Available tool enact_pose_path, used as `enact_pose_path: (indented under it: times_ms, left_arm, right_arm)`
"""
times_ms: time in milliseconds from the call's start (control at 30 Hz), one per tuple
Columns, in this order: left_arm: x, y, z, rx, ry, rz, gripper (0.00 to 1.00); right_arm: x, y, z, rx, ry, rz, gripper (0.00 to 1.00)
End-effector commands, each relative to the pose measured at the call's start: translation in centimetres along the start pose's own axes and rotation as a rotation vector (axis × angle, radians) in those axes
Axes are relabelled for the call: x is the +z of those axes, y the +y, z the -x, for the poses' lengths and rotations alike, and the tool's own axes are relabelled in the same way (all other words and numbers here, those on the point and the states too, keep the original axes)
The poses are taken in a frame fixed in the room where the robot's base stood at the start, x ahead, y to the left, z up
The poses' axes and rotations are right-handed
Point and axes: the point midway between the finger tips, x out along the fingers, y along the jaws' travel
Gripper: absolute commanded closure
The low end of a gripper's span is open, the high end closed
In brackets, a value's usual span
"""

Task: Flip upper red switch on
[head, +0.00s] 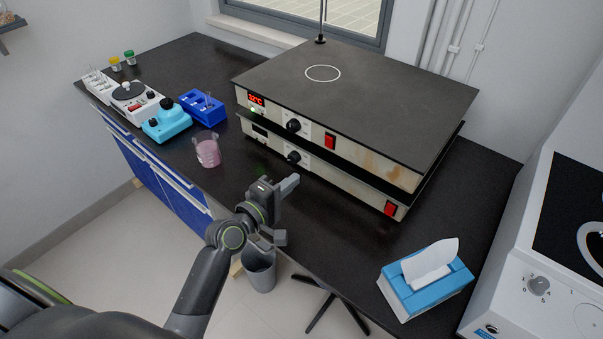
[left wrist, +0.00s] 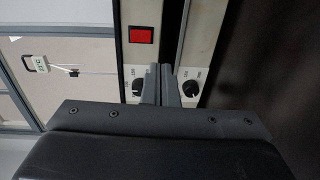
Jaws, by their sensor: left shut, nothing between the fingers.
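Two flat hot plates are stacked on the black bench. The upper hot plate (head: 370,108) has a lit red display (head: 256,99), a black knob (head: 293,125) and the upper red switch (head: 330,141) on its front. The lower hot plate has its own knob (head: 293,157) and a lower red switch (head: 390,208). My left gripper (head: 294,181) is shut and empty, in front of the stack and apart from the upper switch. In the left wrist view its fingertips (left wrist: 167,68) lie between the two knobs in the picture, with the upper red switch (left wrist: 141,35) beyond them.
A blue tissue box (head: 425,284) stands at the front right of the bench. A beaker of pink liquid (head: 208,153), a blue rack (head: 203,107) and a light-blue device (head: 167,120) stand to the left. A white machine (head: 545,250) borders the right. A grey bin (head: 259,270) is below.

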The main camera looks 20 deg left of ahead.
Motion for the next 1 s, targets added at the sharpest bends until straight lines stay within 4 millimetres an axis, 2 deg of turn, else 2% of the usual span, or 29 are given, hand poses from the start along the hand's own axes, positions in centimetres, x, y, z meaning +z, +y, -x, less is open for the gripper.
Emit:
enact_pose_path:
  times_ms: [100, 200, 400, 800, 933, 1000]
  left_arm:
    - [-0.1, -0.5, 1.4, -0.001, 0.0, 0.0, 1.0]
    - [0.0, -0.4, 2.0, 0.0, -0.001, 0.001, 1.0]
    - [0.0, -0.4, 2.2, 0.0, -0.001, 0.001, 1.0]
    - [0.0, -0.5, 2.2, -0.004, -0.002, -0.005, 1.0]
    - [0.6, -1.7, 3.4, -0.071, -0.023, -0.106, 1.0]
    - [1.3, -3.2, 5.0, -0.155, -0.052, -0.227, 1.0]
  right_arm:
    - [0.2, 0.0, -0.4, 0.0, -0.003, 0.0, 0.64]
    - [0.9, 0.0, -0.5, 0.001, -0.011, -0.001, 0.64]
    - [1.9, 0.0, -0.4, 0.001, -0.025, -0.003, 0.64]
    - [1.7, -0.6, -0.4, -0.007, -0.023, -0.006, 0.64]
    - [1.5, -0.7, -0.4, -0.007, -0.021, -0.006, 0.64]
    - [1.5, -0.7, -0.4, -0.007, -0.021, -0.006, 0.64]
